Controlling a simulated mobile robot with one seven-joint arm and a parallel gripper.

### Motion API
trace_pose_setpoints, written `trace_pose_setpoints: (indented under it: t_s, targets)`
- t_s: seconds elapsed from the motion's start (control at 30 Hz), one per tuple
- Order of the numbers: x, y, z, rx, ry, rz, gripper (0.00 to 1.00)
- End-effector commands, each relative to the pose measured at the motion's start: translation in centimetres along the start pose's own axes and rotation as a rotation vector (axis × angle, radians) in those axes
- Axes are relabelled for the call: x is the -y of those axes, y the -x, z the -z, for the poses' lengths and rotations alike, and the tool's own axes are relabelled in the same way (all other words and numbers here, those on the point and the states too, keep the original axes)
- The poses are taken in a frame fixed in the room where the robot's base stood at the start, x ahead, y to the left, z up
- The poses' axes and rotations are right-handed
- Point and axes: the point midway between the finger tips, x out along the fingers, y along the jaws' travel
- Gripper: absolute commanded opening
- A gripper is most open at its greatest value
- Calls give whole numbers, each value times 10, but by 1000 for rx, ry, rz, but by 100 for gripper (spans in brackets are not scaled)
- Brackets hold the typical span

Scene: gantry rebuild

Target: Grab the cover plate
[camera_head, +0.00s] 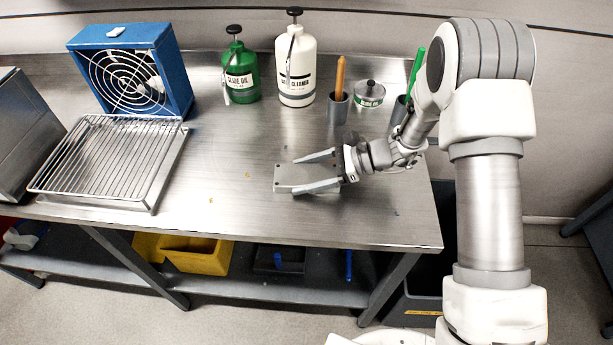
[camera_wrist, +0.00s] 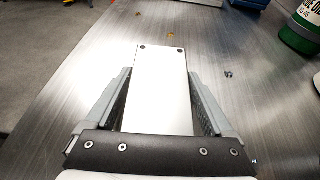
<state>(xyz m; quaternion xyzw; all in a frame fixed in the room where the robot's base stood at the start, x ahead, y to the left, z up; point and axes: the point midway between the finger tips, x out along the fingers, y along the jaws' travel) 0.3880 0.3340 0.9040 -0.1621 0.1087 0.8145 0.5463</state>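The cover plate (camera_head: 292,177) is a flat grey metal plate lying on the steel bench. In the wrist view the plate (camera_wrist: 162,85) is pale, long and rectangular, with dark holes at its far corners. My gripper (camera_head: 309,174) is low over the bench with one finger along each long side of the plate. In the wrist view the fingers of my gripper (camera_wrist: 160,72) stand open around it, with narrow gaps beside the plate. The plate's far end reaches past the fingertips; its near end is hidden by the gripper body.
A wire rack tray (camera_head: 110,160) and blue fan (camera_head: 135,70) stand at left. A green bottle (camera_head: 240,75), white bottle (camera_head: 296,70), tool cups (camera_head: 338,108) and a small tin (camera_head: 370,93) line the back. Bench around the plate is mostly clear, with small bits scattered.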

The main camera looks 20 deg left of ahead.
Motion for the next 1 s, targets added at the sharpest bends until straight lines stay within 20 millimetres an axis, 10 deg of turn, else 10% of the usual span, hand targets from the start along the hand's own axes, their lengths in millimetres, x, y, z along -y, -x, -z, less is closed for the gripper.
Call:
trace_pose_setpoints:
  t_s: [0.4,1.0]
  targets:
    - [0,0,0,0,0,0,0]
    - [1,8,-19,4,4,2,0]
